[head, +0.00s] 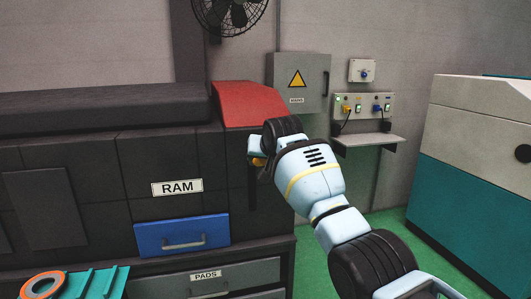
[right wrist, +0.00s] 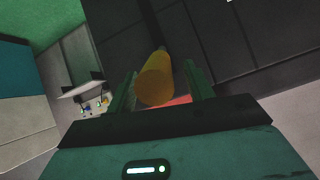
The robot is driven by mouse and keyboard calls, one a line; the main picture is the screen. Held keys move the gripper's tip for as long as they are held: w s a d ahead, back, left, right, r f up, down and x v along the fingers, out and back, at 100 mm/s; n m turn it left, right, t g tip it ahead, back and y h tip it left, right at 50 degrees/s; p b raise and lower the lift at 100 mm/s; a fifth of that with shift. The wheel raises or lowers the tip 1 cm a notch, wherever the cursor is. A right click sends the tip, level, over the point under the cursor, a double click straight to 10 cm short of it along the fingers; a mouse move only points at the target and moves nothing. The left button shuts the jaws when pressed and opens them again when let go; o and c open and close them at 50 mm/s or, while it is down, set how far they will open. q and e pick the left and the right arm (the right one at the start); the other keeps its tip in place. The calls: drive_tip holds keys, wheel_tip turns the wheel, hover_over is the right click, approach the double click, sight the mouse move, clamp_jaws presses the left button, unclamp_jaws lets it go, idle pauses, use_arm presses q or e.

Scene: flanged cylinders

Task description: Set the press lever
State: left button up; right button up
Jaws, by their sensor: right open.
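The press lever has a yellow-orange grip (right wrist: 156,78) that shows in the right wrist view between the two fingers of my right gripper (right wrist: 160,86). The fingers stand either side of the grip, with a gap visible; I cannot tell whether either touches it. In the head view my right gripper (head: 257,152) is at the right end of the black press (head: 120,150), and a bit of the yellow grip (head: 258,162) shows below it. A dark bar (head: 253,196) hangs below the grip. The gripper and wrist hide the rest of the lever. My left gripper is out of view.
A RAM label (head: 177,187) and a blue drawer (head: 182,236) are on the press front, above a PADS drawer (head: 207,279). A teal rack (head: 95,283) and orange ring (head: 42,285) are at bottom left. Green floor (head: 385,222) lies before the teal-and-white cabinet (head: 480,170).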

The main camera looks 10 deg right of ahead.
drive_tip(key=shift+s+d+r+p, duration=0.1)
drive_tip(key=shift+s+r+p, duration=0.15)
drive_tip(key=shift+s+r, duration=0.35)
drive_tip(key=shift+s+r+p, duration=0.25)
drive_tip(key=shift+s+r, duration=0.1)
drive_tip(key=shift+r, duration=0.3)
drive_tip(key=v, duration=0.2)
drive_tip(key=shift+s+d, duration=0.1)
drive_tip(key=shift+s, duration=0.25)
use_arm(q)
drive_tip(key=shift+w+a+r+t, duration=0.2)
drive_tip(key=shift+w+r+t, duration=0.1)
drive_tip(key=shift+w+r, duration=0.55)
use_arm(e)
drive_tip(key=shift+v, duration=0.95)
drive_tip(key=shift+f, duration=0.1)
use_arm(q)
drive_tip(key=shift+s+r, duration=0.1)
